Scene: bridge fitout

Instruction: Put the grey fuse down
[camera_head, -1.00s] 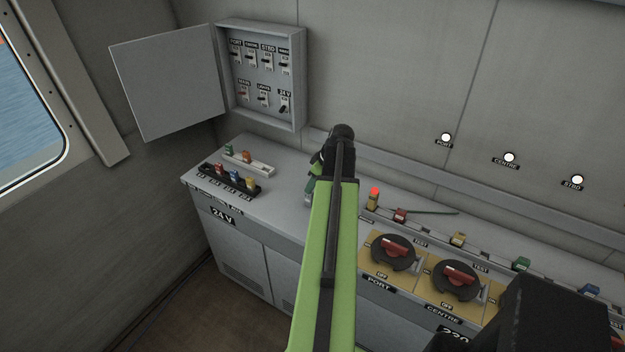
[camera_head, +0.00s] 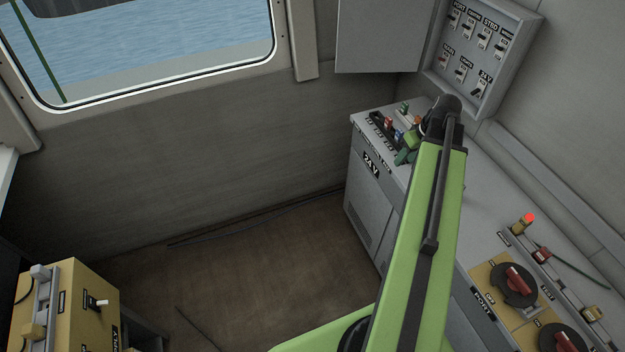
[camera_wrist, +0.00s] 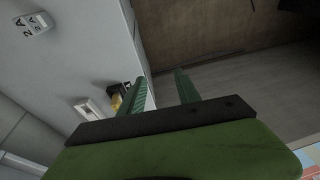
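A pale grey block with dark markings (camera_wrist: 33,25), which looks like the grey fuse, lies on the grey cabinet top (camera_wrist: 75,55) in the wrist view. In the head view I cannot see it; my arm covers that part of the top. My gripper (camera_wrist: 160,88) is open. Its two green fingers stand apart with nothing visible between them, over the cabinet's edge and clear of the block. In the head view my gripper (camera_head: 405,157) is at the front edge of the cabinet top, partly hidden by my arm.
A black fuse strip (camera_head: 377,120) with red and blue fuses and a pale strip behind it sit beside my gripper. An open breaker box (camera_head: 485,50) hangs above. Rotary switches (camera_head: 515,285) lie to the right.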

